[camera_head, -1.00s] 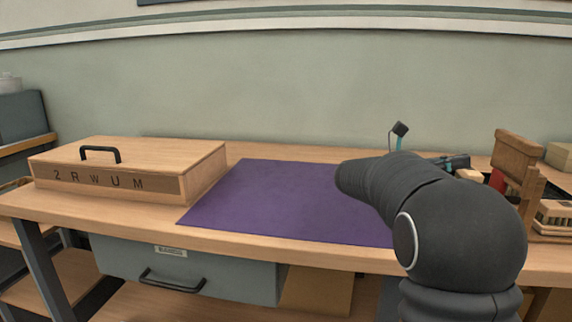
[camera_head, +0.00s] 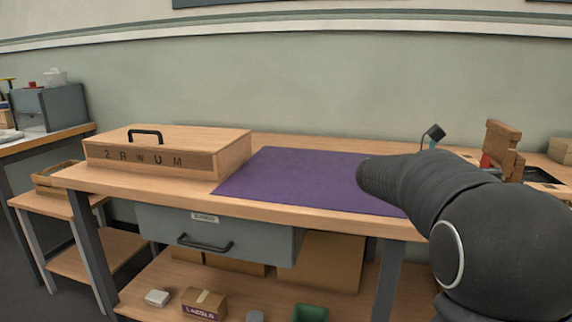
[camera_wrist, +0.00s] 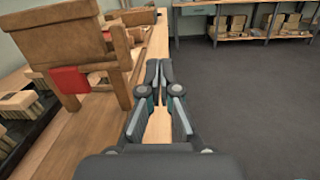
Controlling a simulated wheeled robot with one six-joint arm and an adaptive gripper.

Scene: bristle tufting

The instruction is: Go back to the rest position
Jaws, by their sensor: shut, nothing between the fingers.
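My gripper (camera_wrist: 160,75) shows in the wrist view with its two fingers together and nothing between them. It is over the edge of the workbench, with the grey floor to its right. A brown wooden stand (camera_wrist: 85,45) with a red patch is to its left, apart from the fingers. In the head view my dark arm covers the right part of the bench, and my gripper is hidden there. The same wooden stand (camera_head: 503,145) shows behind my arm.
The workbench (camera_head: 340,215) holds a purple mat (camera_head: 290,175), bare where visible, and a lidded wooden box (camera_head: 165,155) at left. A grey drawer (camera_head: 220,235) hangs below. Shelves (camera_wrist: 250,25) stand across the open floor (camera_wrist: 240,90).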

